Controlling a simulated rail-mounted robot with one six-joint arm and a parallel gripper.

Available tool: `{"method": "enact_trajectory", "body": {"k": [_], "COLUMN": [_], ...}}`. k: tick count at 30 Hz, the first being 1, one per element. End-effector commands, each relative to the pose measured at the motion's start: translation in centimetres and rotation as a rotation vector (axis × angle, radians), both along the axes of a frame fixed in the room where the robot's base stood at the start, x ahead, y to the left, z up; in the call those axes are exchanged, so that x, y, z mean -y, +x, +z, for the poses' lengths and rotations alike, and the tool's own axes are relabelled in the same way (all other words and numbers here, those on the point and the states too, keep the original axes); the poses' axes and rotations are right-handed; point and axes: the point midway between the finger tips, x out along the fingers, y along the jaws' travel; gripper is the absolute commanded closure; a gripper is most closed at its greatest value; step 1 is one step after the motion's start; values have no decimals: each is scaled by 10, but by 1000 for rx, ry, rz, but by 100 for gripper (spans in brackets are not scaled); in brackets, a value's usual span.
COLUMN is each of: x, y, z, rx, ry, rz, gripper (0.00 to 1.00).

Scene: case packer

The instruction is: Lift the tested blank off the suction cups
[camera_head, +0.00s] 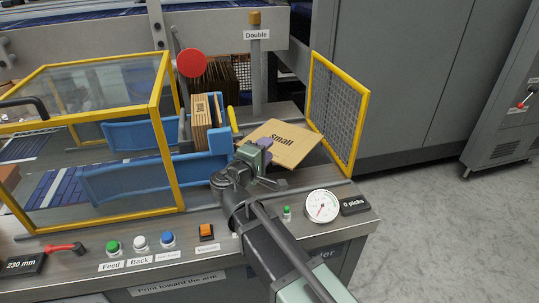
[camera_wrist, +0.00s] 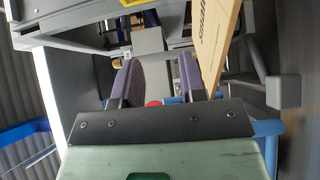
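The tan blank marked "Small" (camera_head: 285,143) lies tilted right of the blue magazine in the head view. In the wrist view a tan board with print on it (camera_wrist: 217,40) stands at the upper right, just outside the right finger. My gripper (camera_head: 262,153) is at the blank's lower left edge in the head view. In the wrist view its two purple-padded fingers (camera_wrist: 157,80) are apart, with no board visible between them. Whether the right finger touches the board I cannot tell. The suction cups are not visible.
Several brown blanks (camera_head: 201,125) stand in the blue magazine (camera_head: 218,140). A yellow-framed mesh guard (camera_head: 337,112) stands close right of the blank. A clear yellow-framed guard (camera_head: 95,150) is at left. A gauge (camera_head: 322,206) and a "0 picks" display (camera_head: 354,205) are at the front right.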

Motion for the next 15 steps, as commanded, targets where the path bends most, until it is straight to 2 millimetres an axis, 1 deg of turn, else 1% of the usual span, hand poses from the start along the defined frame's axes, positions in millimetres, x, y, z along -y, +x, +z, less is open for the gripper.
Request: {"method": "enact_trajectory", "body": {"k": [2, 4, 7, 8, 15], "x": [-3, -2, -2, -2, -1], "y": [0, 0, 0, 0, 0], "z": [3, 0, -14, -21, -88], "rx": [11, 10, 9, 9, 8], "ry": [-12, -12, -11, -11, -12], "rz": [8, 6, 5, 5, 3], "gripper": [62, 62, 62, 62, 62]}}
